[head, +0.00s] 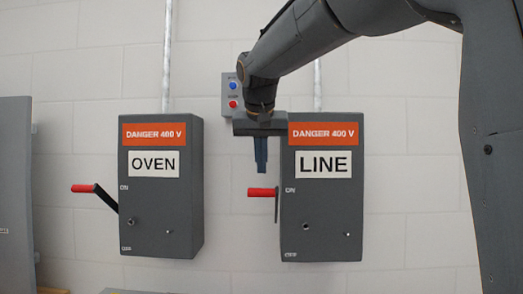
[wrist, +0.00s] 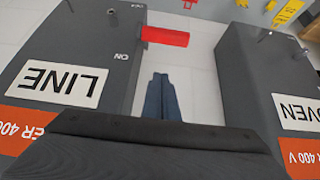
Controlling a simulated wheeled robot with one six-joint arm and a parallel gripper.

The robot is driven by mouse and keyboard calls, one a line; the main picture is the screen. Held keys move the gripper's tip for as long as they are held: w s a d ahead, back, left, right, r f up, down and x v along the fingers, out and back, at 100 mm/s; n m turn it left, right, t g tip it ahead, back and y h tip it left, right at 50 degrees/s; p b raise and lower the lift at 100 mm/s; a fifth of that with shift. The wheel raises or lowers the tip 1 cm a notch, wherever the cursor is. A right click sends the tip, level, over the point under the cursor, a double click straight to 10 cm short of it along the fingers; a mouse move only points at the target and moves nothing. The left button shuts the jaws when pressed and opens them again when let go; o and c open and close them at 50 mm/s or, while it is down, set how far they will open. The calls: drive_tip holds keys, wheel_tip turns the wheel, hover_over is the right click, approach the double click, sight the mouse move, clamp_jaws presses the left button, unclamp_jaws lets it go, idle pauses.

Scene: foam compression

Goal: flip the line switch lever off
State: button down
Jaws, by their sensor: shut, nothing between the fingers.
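The LINE switch box (head: 322,215) is a dark grey wall box with an orange danger label, to the right in the head view. Its lever has a red handle (head: 262,192) sticking out to the left, at the height of the ON mark. My gripper (head: 261,171) points down with its fingers shut and empty, just above the red handle. Whether the tips touch it is unclear in the head view. In the wrist view, upside down, the red handle (wrist: 166,37) lies beyond the blue-grey fingertips (wrist: 160,76), with a visible gap, beside the LINE box (wrist: 85,45).
The OVEN switch box (head: 160,215) hangs to the left, with its own red-handled lever (head: 83,188) near ON. A small panel (head: 228,104) with a blue and a red button sits behind my wrist. Bare wall lies between the boxes. Yellow items (wrist: 285,12) show far off.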

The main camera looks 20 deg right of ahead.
drive_tip(key=f, duration=0.1)
drive_tip(key=s+f+p, duration=0.1)
drive_tip(key=f, duration=0.1)
drive_tip(key=f+p, duration=0.1)
drive_tip(key=shift+s+a+f, duration=0.15)
drive_tip(key=shift+s+a, duration=0.1)
drive_tip(key=shift+f, duration=0.2)
idle(0.3)
